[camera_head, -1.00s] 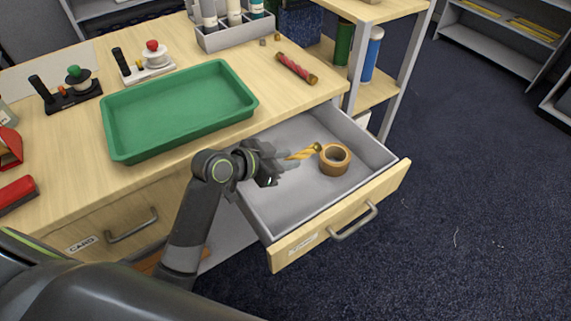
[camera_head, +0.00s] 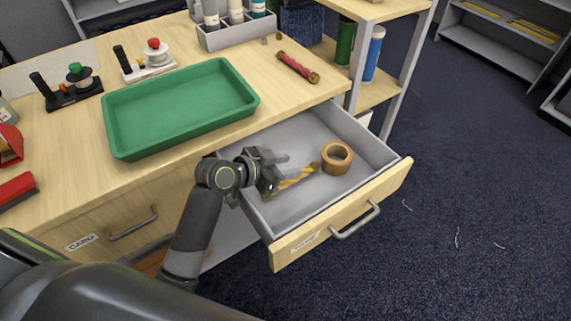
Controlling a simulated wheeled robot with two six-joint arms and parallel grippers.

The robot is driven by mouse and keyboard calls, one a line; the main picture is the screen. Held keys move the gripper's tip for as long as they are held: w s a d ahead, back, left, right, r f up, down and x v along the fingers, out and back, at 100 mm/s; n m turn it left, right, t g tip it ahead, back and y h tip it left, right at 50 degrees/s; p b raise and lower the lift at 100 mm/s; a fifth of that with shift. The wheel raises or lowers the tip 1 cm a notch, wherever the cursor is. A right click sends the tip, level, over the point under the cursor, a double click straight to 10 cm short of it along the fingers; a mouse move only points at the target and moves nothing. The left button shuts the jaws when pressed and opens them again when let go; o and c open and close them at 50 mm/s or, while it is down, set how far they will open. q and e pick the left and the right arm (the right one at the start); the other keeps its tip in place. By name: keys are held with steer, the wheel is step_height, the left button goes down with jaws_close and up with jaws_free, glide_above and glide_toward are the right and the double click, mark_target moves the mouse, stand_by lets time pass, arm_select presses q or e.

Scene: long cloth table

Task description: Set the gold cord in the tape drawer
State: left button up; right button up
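The tape drawer (camera_head: 352,206) is pulled open on the front of the wooden desk, with a grey inside and a pale label too small to read surely. The gold cord (camera_head: 296,179), a twisted yellow length with darker ends, lies inside on the drawer floor, slanting. Its right end is close to a roll of brown tape (camera_head: 336,167). My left gripper (camera_head: 282,167) is over the left part of the drawer, just above and beside the cord. Its fingers look parted, with nothing between them. My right gripper is out of view.
A green tray (camera_head: 180,106) stands on the desk behind the drawer. A red cord (camera_head: 298,67) lies near the desk's right edge. The shut card drawer (camera_head: 150,228) is to the left. The drawer's right and front floor is clear.

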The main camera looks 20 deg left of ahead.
arm_select(q)
steer(key=shift+o, duration=0.7)
steer(key=shift+f, duration=0.2)
steer(key=shift+r, duration=0.25)
steer(key=shift+w+r+p, duration=0.1)
steer(key=shift+r+p, duration=0.4)
steer(key=shift+p, duration=0.05)
steer(key=v, duration=1.1)
steer(key=shift+s+a+r, duration=0.25)
